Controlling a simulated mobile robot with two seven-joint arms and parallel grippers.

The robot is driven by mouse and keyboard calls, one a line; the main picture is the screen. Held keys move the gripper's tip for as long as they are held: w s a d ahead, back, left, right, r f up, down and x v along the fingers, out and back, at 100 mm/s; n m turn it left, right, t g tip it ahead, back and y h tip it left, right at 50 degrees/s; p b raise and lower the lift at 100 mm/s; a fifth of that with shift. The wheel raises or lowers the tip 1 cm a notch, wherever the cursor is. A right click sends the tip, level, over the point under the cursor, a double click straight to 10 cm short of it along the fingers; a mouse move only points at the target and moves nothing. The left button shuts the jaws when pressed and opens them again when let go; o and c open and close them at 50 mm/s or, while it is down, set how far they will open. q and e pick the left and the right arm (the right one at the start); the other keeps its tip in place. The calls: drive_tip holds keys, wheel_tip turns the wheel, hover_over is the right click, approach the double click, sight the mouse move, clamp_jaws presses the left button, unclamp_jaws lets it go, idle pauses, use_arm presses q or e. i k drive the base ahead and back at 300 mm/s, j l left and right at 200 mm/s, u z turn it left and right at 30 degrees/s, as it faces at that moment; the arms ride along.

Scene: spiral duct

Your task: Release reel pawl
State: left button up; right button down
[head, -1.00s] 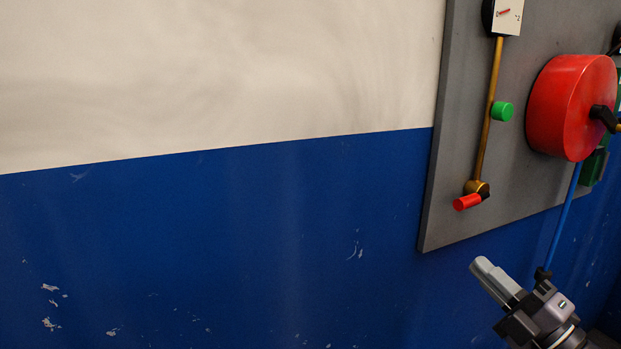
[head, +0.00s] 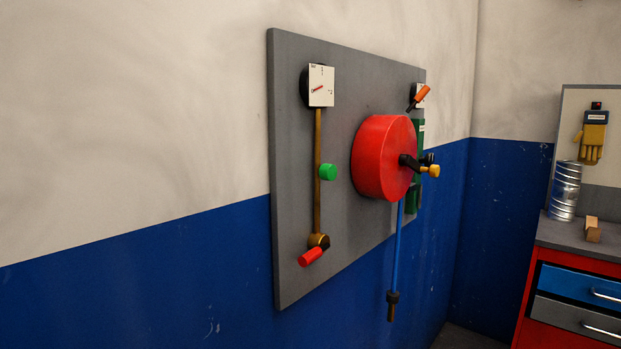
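A red reel drum (head: 380,158) is mounted on a grey wall panel (head: 290,140) in the head view. A black crank with a yellow knob (head: 433,171) stands out from its front. A blue strap or rod (head: 398,255) hangs below the drum and ends in a black fitting (head: 392,300). An orange-handled lever (head: 422,95) sits at the panel's upper right. I cannot tell which part is the pawl. Neither of my grippers is in view.
Left on the panel are a white dial (head: 320,86), a brass rod (head: 317,150), a green knob (head: 327,172) and a red handle (head: 311,256). At right, a red drawer cabinet (head: 527,310) carries a silver spiral duct (head: 566,190) and a small wooden block (head: 592,231).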

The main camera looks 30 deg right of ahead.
sight(424, 91)
drive_tip(key=z, duration=1.4)
